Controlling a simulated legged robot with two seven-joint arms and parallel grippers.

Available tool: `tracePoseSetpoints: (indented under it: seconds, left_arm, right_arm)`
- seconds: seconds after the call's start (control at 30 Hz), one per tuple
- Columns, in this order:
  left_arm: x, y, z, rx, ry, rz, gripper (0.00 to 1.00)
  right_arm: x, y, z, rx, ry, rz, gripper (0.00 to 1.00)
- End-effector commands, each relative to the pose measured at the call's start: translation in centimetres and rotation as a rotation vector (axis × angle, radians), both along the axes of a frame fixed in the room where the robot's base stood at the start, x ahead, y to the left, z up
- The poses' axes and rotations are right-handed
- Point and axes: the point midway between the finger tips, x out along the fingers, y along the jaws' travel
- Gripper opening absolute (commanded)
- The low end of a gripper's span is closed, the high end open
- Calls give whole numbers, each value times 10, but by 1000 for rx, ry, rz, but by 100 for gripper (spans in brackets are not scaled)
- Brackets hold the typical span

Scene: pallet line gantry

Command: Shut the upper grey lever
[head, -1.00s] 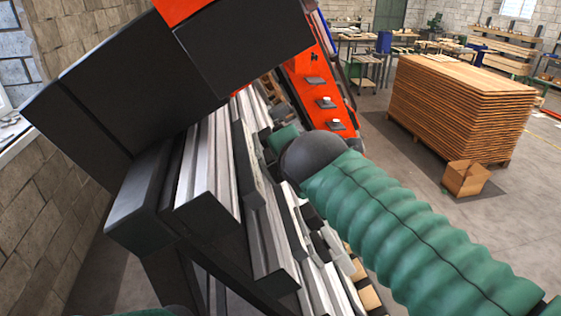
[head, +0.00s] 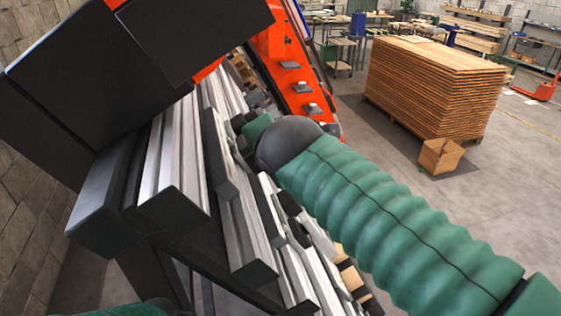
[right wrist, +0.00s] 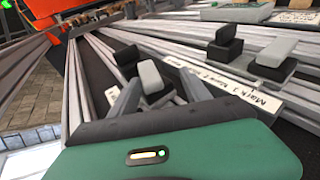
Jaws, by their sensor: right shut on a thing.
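In the right wrist view a small grey lever knob (right wrist: 151,75) stands on the metal rails beside a black block (right wrist: 127,58). My right gripper (right wrist: 155,92) is shut on this grey lever, with a finger on either side of it. Whether it is the upper one of several cannot be told from this view. In the head view my right arm reaches in from the lower right, and the green gripper body (head: 257,128) is at the rails; its fingers and the held lever are hidden there. My left gripper is not in view.
Long metal rails (head: 175,190) and a large dark box (head: 95,80) fill the left. An orange panel (head: 290,75) stands behind. Stacked boards (head: 435,90) and a carton (head: 440,156) stand right on open floor.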

Motion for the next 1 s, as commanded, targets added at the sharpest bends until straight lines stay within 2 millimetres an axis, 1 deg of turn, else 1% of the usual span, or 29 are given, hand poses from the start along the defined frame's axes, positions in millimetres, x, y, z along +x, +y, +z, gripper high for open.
tracePoseSetpoints:
  seconds: [0.03,0.3,1.0]
  left_arm:
    - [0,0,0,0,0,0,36]
    - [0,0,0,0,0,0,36]
    - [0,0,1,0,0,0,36]
  right_arm:
    - [-4,-3,1,-2,2,-3,49]
    - [-26,-10,12,0,-2,-1,49]
    - [-75,-25,36,-1,-4,2,49]
